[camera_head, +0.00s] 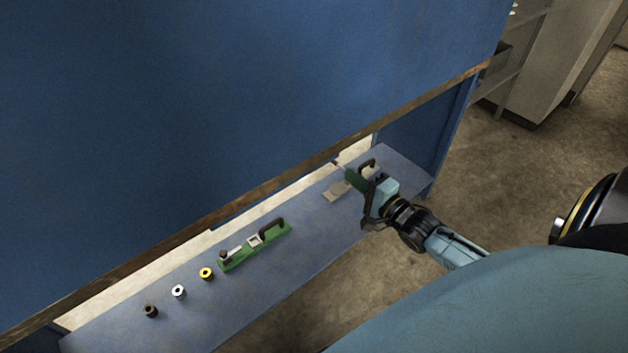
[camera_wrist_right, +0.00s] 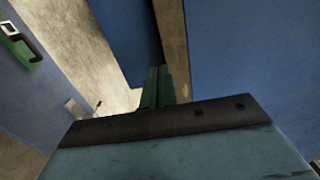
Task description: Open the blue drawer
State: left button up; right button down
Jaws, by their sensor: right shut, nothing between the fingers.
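A broad blue panel (camera_head: 240,90) with a worn brown lower edge fills the upper left of the head view. Below it lies a long blue shelf-like surface (camera_head: 300,285) with tools on it. No drawer handle is clearly visible, so I cannot tell which blue part is the drawer. My right gripper (camera_head: 349,173) is over the right end of the blue surface, close to the panel's lower edge. In the right wrist view its green fingers (camera_wrist_right: 158,86) are together and empty, pointing toward blue panels. Contact cannot be told. My left gripper is not in view.
On the blue surface are a green tool (camera_head: 240,255) with a dark handle, a yellow ring (camera_head: 206,273), a white ring (camera_head: 178,291) and a dark ring (camera_head: 151,311). A flat metallic piece (camera_head: 335,192) lies beside my right gripper. Bare floor (camera_head: 530,190) is at right.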

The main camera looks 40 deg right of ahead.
notch_tip(320, 180, down, 6)
jog(key=r+b, duration=0.1)
jog(key=b, duration=0.3)
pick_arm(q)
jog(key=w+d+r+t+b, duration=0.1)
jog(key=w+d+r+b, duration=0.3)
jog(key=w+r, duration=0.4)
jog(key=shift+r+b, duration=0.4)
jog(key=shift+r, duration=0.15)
pick_arm(e)
jog(key=w+a, duration=0.1)
jog(key=w, duration=1.3)
jog(key=shift+f, duration=0.4)
